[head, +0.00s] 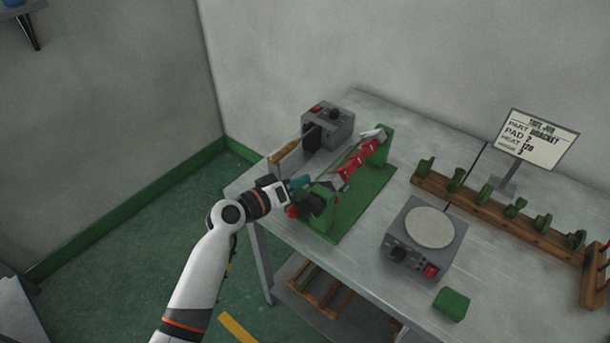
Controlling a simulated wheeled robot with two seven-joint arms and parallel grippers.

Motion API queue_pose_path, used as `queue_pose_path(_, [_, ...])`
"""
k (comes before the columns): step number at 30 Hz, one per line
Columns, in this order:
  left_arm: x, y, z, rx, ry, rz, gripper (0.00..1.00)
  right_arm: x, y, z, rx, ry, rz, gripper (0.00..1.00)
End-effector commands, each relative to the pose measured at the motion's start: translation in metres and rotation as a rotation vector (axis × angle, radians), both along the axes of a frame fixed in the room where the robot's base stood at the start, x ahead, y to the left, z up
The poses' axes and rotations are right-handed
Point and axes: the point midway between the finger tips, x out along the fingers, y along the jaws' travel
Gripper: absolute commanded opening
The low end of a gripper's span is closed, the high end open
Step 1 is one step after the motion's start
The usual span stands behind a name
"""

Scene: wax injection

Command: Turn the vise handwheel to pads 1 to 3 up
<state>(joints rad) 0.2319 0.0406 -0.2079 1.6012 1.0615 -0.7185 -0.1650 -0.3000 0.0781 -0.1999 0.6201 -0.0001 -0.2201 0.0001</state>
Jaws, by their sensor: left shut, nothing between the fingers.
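The vise stands on a green base plate (362,203) on the table, with green posts at its two ends. A red part (362,160) is held between the posts, with a pale grey piece at its far end. The handwheel (320,203) is at the near-left end, dark and partly hidden, with a red knob (292,211) low on its left. My left gripper (301,182) is shut and empty, just beside the upper left of the handwheel. I cannot tell whether it touches the wheel. The pad numbers are not readable. My right gripper is out of view.
A grey box (328,126) with a wooden-handled tool (284,152) stands behind the vise. A round-plated heater (428,228), a green block (452,304), a wooden rack (505,220) of green parts and a sign (538,138) are to the right. A wooden tray (320,292) is below the tabletop.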

Motion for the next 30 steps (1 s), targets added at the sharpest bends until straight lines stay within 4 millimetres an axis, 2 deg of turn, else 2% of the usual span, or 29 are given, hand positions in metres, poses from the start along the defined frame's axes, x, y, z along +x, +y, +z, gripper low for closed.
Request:
queue_pose_path(1, [0.0,0.0,-0.005,-0.018,0.015,-0.001,0.0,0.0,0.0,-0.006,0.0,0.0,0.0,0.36])
queue_pose_path(15, [-0.001,-0.002,-0.018,-0.188,0.139,-0.001,0.0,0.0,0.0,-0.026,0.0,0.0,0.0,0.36])
queue_pose_path(30, [-0.002,-0.003,-0.022,-0.266,0.195,0.0,0.0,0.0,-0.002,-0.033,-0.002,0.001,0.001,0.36])
